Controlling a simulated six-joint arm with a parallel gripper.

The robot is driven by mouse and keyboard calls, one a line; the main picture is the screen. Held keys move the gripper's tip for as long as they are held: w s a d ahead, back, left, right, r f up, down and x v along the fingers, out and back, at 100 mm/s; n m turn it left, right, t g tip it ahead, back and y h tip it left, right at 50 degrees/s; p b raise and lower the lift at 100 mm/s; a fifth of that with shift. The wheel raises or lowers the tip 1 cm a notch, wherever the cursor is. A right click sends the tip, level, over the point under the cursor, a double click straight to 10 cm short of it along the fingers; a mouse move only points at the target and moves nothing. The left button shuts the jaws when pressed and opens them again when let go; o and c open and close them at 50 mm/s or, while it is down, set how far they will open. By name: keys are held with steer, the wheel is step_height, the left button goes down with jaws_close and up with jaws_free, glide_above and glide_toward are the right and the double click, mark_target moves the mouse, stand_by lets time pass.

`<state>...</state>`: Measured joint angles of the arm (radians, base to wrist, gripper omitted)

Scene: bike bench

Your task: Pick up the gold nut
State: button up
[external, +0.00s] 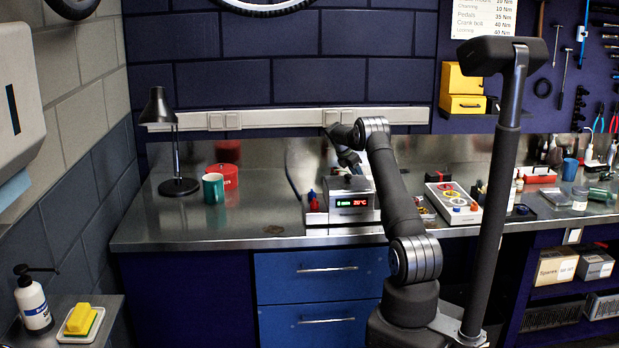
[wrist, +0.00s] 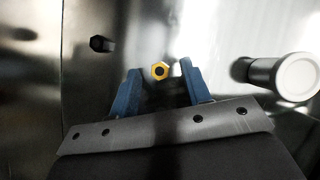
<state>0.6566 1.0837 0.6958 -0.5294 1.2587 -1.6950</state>
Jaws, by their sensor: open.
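The gold nut (wrist: 160,71) shows in the wrist view as a small yellow hex ring with a dark hole. It appears against a shiny metal surface, between and slightly beyond the tips of my two blue fingers. My gripper (wrist: 158,78) is open, with a finger on each side of the nut and a gap between each finger and it. I cannot tell how high the fingers are above the surface. In the external view my gripper (external: 349,160) is small and dark, over the back of the bench near the device with the display. The nut cannot be made out there.
In the wrist view a dark hex piece (wrist: 101,44) lies at upper left and a white-capped cylinder (wrist: 296,77) stands at right. A green mug (external: 213,188) and lamp (external: 178,186) stand left.

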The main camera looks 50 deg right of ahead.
jaws_close()
